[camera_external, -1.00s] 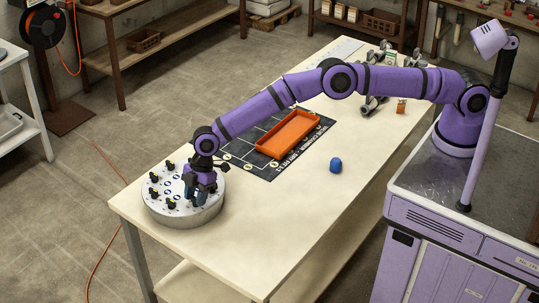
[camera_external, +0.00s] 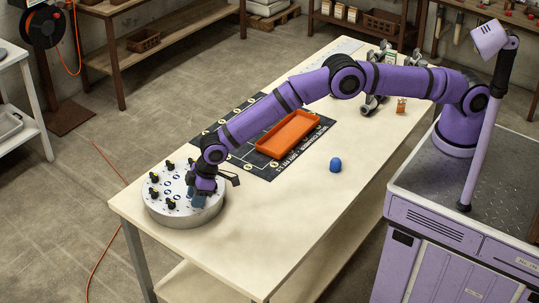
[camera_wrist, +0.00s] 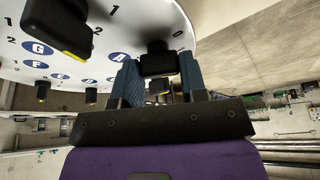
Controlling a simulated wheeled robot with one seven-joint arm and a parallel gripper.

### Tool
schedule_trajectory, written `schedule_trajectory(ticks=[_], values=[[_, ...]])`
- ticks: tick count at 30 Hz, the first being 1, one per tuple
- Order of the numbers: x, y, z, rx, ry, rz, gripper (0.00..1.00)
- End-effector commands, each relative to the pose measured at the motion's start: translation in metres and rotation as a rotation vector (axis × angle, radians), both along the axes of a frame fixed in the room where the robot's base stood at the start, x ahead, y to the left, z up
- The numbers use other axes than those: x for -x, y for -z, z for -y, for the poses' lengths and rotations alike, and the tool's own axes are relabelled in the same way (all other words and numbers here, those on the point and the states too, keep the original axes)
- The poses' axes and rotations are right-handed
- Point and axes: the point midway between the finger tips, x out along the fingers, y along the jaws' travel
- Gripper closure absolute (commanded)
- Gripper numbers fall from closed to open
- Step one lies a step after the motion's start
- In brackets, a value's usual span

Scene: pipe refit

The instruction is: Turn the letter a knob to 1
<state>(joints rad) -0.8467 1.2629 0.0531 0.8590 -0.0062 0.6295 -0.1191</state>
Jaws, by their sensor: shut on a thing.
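A round white-topped drum (camera_external: 185,218) with several black knobs and blue letter discs stands at the near left end of the table. My gripper (camera_external: 198,198) is down at the drum's right edge. In the wrist view its blue-grey fingers (camera_wrist: 160,76) are on both sides of a black knob (camera_wrist: 157,58), shut on it. A blue disc that seems to read A (camera_wrist: 118,57) is just left of that knob. A number 0 is printed at its upper right.
Another black knob (camera_wrist: 58,28) is close by on the left, beside a G disc. An orange tray (camera_external: 288,136) lies on a dark printed mat (camera_external: 262,170). A blue ball-like object (camera_external: 336,164) and metal pipe parts (camera_external: 372,104) are on the table. The table's front is clear.

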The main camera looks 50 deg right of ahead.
Motion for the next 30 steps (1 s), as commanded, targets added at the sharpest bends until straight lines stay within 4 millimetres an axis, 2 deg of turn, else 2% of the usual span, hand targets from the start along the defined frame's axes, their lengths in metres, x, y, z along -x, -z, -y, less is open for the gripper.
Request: schedule_trajectory(ticks=[6,15,30], values=[[0.0016,0.0003,-0.0011,0.003,0.183,0.002,0.84],[0.0010,0.0001,-0.0010,0.001,0.368,0.001,0.84],[0.0008,0.0004,-0.0006,0.002,0.454,-0.001,0.84]])
